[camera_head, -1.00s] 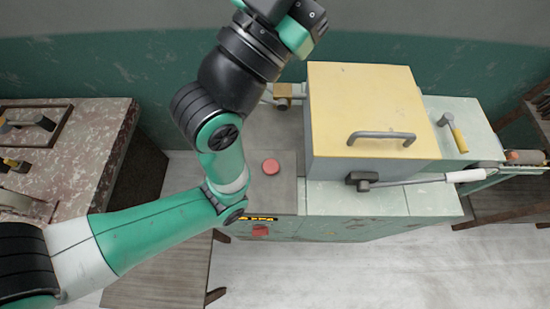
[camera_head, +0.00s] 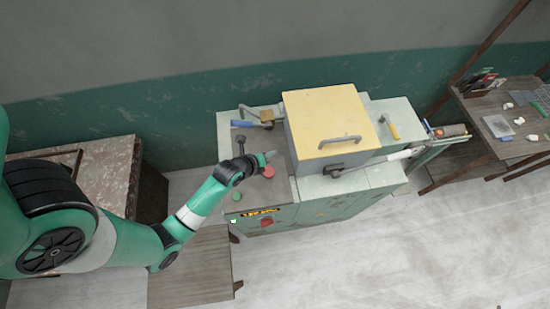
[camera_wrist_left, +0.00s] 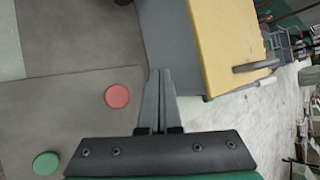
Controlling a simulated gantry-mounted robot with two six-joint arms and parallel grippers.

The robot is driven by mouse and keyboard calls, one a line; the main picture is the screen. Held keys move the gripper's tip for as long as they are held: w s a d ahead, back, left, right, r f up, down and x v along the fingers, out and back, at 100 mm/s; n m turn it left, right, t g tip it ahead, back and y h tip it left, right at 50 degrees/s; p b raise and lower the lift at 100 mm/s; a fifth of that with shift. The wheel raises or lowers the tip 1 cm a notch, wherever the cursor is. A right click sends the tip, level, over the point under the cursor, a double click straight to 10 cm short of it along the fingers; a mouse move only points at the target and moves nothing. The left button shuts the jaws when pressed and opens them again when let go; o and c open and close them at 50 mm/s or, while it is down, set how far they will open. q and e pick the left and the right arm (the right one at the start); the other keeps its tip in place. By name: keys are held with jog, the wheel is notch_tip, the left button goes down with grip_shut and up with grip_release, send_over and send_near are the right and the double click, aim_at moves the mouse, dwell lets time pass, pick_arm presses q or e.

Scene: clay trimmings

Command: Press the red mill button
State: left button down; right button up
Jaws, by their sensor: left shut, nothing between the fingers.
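The red mill button (camera_head: 268,172) is a round red disc on the grey top of the mill, left of the yellow-lidded box. It also shows in the left wrist view (camera_wrist_left: 117,96), left of my fingers. A green round button (camera_head: 237,196) lies nearer the front left edge; it shows at lower left in the wrist view (camera_wrist_left: 46,164). My left gripper (camera_head: 270,155) is shut and empty, just behind the red button in the head view and apart from it in the wrist view. Its height above the top is hard to tell. My right gripper is not in view.
The yellow-lidded box (camera_head: 325,118) with a grey handle stands right of the buttons. A white-gripped lever (camera_head: 395,156) runs along its front. A blue-handled lever (camera_head: 243,123) lies behind. A stone-topped table (camera_head: 95,160) is at left, a shelf with tools (camera_head: 500,125) at right.

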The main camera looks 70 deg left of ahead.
pick_arm(q)
jog(key=shift+s+d+f+m+g, duration=0.15)
jog(key=shift+s+d+f+m, duration=0.2)
jog(key=shift+s, duration=0.2)
jog(key=shift+s+d+f+m+g, duration=0.15)
jog(key=shift+s+f+m, duration=0.1)
jog(key=shift+s+f, duration=0.2)
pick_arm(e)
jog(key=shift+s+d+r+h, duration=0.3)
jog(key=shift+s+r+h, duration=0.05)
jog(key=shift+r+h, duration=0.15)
pick_arm(q)
jog(key=shift+f, duration=0.1)
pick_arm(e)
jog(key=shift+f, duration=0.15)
pick_arm(q)
jog(key=b, duration=0.8)
send_near(273, 168)
jog(key=x, duration=0.4)
jog(key=shift+w+a+r, duration=0.25)
jog(key=shift+w+r, duration=0.05)
jog(key=shift+f, duration=0.25)
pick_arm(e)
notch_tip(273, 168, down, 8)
pick_arm(q)
jog(key=shift+f, duration=0.1)
jog(key=shift+f, duration=0.3)
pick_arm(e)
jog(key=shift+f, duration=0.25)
